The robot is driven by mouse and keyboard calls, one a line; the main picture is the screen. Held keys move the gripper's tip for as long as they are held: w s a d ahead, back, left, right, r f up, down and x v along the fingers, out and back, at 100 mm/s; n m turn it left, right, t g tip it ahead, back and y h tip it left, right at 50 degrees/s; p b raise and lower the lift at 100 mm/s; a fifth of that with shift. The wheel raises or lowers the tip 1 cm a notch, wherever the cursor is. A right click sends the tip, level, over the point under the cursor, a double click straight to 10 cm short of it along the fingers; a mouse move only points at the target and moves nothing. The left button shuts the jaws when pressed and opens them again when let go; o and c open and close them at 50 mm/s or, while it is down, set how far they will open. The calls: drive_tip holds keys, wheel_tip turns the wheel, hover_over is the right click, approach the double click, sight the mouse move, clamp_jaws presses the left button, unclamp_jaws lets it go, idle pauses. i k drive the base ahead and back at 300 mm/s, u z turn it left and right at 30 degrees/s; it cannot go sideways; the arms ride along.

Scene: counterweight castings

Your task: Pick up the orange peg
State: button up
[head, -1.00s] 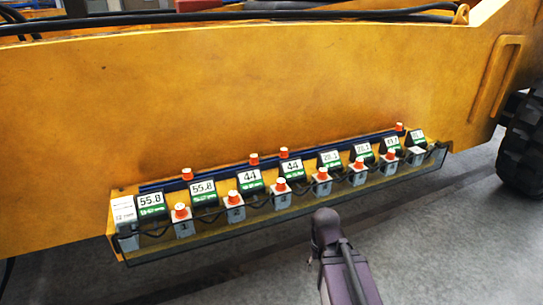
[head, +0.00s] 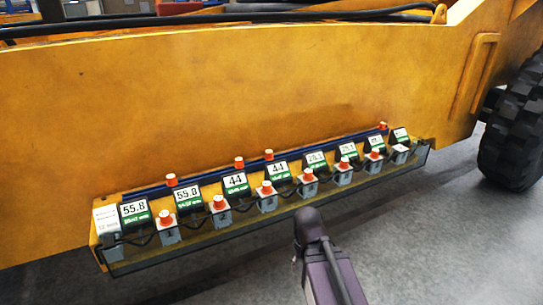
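Several orange pegs with pale tops stand in two rows on the yellow machine's side. In the back row, along a blue rail (head: 150,192), pegs stand at the left (head: 171,180), near the middle (head: 239,162) and (head: 269,155), and at the far right (head: 383,126). In the front row, orange pegs such as the leftmost (head: 166,217) and the middle one (head: 266,187) sit on grey numbered blocks. The frames do not single out one peg. My dark arm rises from the bottom, in front of the tray. My gripper and its fingers cannot be made out.
A clear-fronted tray (head: 190,246) holds the blocks, black cables and display units reading 55.8 (head: 134,208) and 44 (head: 235,181). The large yellow body (head: 230,95) walls off the back. A black tyre (head: 513,135) stands at the right. Grey floor (head: 430,235) is open in front.

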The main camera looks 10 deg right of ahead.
sight(269, 156)
drive_tip(key=i, duration=0.95)
drive_tip(key=u, duration=0.05)
